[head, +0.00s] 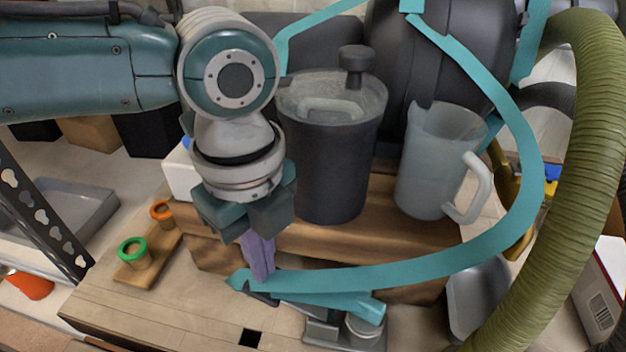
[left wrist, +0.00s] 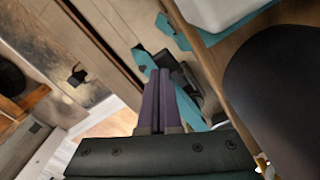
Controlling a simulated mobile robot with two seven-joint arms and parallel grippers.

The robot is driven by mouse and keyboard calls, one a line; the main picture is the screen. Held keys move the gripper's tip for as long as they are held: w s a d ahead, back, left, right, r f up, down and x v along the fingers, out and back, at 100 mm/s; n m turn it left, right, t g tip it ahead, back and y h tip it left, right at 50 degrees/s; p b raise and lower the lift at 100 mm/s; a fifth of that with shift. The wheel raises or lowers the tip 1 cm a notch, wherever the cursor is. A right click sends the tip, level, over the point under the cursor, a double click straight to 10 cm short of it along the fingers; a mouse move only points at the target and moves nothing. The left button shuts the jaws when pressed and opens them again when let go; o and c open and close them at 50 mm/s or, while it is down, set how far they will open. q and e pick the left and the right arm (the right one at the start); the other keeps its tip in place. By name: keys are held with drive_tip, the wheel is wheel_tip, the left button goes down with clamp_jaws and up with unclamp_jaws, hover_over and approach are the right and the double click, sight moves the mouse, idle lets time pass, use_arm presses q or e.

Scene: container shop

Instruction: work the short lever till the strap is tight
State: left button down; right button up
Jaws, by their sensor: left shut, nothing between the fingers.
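A teal strap (head: 450,262) comes down from the dark drum at the top, bows out wide to the right, and runs back left across the front of the wooden block. At its left end is a dark buckle-like part (head: 262,297), partly hidden by my fingers; it also shows in the left wrist view (left wrist: 186,82). I cannot make out the short lever clearly. My left gripper (head: 262,276) points down at this part with its purple fingers shut and empty; whether they touch it I cannot tell. The fingers also show in the left wrist view (left wrist: 159,78). My right gripper is out of view.
A dark grey bin (head: 328,160) and a translucent jug (head: 432,165) stand on the wooden block behind the strap. A green-rimmed cup (head: 134,252) and an orange-rimmed cup (head: 161,213) stand at left. A thick green hose (head: 560,190) hangs at right.

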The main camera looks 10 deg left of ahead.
sight(266, 282)
use_arm(q)
drive_tip(key=shift+f+b, duration=1.85)
drive_tip(key=shift+f, duration=0.75)
wheel_tip(266, 282, up, 5)
drive_tip(key=p, duration=0.5)
drive_tip(key=shift+s+r+p, duration=0.1)
drive_tip(key=shift+r+p, duration=0.1)
drive_tip(key=shift+p, duration=0.15)
drive_tip(key=shift+f, duration=0.1)
drive_tip(key=shift+f+b, duration=2.2)
drive_tip(key=shift+f, duration=0.4)
wheel_tip(266, 282, up, 5)
drive_tip(key=p, duration=0.5)
drive_tip(key=shift+d+r, duration=0.15)
